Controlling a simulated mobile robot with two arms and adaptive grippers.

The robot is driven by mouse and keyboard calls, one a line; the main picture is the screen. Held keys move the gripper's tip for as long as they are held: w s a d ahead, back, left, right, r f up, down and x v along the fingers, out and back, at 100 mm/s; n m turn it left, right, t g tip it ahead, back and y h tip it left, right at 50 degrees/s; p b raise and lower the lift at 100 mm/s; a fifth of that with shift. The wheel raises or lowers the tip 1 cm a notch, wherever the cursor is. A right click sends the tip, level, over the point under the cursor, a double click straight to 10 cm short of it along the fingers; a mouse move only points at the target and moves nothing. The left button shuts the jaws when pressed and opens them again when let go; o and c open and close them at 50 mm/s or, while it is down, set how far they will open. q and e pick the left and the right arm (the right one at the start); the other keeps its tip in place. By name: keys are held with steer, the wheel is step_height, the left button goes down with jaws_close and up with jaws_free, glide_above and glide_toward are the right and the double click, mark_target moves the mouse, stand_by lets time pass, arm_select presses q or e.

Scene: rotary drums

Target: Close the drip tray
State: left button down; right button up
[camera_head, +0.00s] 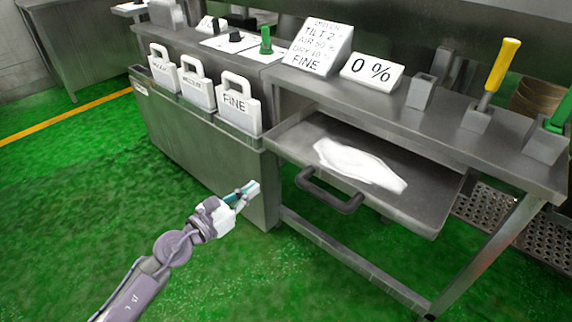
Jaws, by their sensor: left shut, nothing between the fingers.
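The drip tray (283,140) is a grey metal drawer under the steel counter, pulled out toward me. A white cloth-like sheet (358,163) lies in it. Its dark curved handle (330,198) sticks out from the front edge. My left gripper (252,189) is shut and empty. It is to the left of the handle, apart from it, in front of the steel cabinet. My right gripper is not in view.
The steel counter (430,125) above the tray bears a 0 % sign (371,71) and a yellow-handled tool (500,66). Green floor (60,200) is free at left.

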arm_select(q)
glide_toward(293, 158)
steer(key=b+x, duration=0.1)
steer(key=x, duration=0.5)
steer(key=shift+w+d+b, duration=0.1)
steer(key=shift+d+b, duration=0.1)
steer(key=shift+b, duration=0.15)
steer(key=shift+w+d, duration=0.3)
steer(key=shift+w, duration=0.1)
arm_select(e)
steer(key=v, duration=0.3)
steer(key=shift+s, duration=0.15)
